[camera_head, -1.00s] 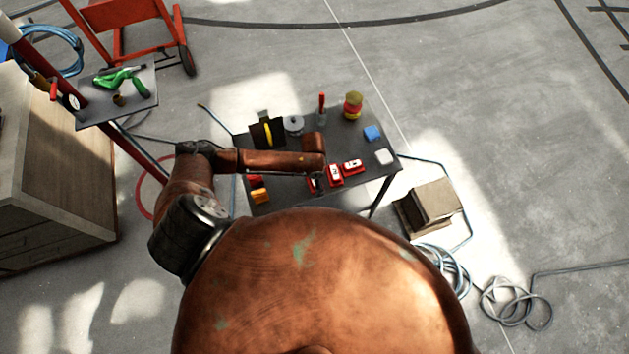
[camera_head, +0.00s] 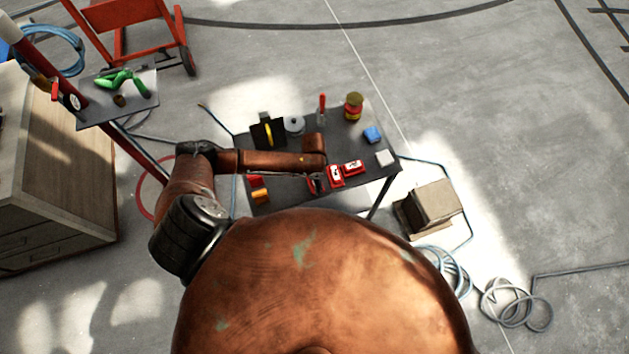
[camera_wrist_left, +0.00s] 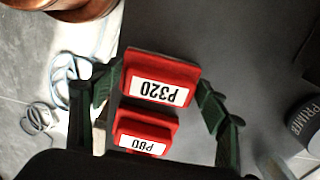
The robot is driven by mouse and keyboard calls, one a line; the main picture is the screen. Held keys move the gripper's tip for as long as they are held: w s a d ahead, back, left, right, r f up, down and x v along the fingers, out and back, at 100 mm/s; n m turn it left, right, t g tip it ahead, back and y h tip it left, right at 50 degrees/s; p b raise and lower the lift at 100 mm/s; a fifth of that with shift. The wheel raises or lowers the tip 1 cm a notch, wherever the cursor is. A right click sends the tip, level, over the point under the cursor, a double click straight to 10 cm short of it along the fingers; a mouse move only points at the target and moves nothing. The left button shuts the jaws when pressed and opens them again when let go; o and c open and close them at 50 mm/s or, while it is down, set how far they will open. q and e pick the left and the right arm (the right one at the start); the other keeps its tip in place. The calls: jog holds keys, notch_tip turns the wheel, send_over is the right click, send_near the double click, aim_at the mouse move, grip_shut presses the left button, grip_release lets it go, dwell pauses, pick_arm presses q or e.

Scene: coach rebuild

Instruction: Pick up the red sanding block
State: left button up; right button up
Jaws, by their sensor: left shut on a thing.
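My left gripper (camera_head: 316,184) is low over the near side of the dark table. In the left wrist view its two green-and-black fingers (camera_wrist_left: 155,88) are on either side of a red sanding block labelled P320 (camera_wrist_left: 160,72), and they are shut on it. A second red block, labelled P80 (camera_wrist_left: 145,132), lies beside it and looks smaller. My right gripper is not in view.
A box (camera_head: 432,205) and cable coils (camera_head: 515,303) lie on the floor at right.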

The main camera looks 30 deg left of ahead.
pick_arm(q)
jog(key=shift+r, duration=0.45)
notch_tip(320, 180, up, 3)
jog(key=shift+f, duration=0.2)
jog(key=s+d+r+b, duration=0.1)
jog(key=s+d+r, duration=0.4)
jog(key=s+r, duration=0.4)
jog(key=s, duration=0.4)
jog(key=shift+r, duration=0.25)
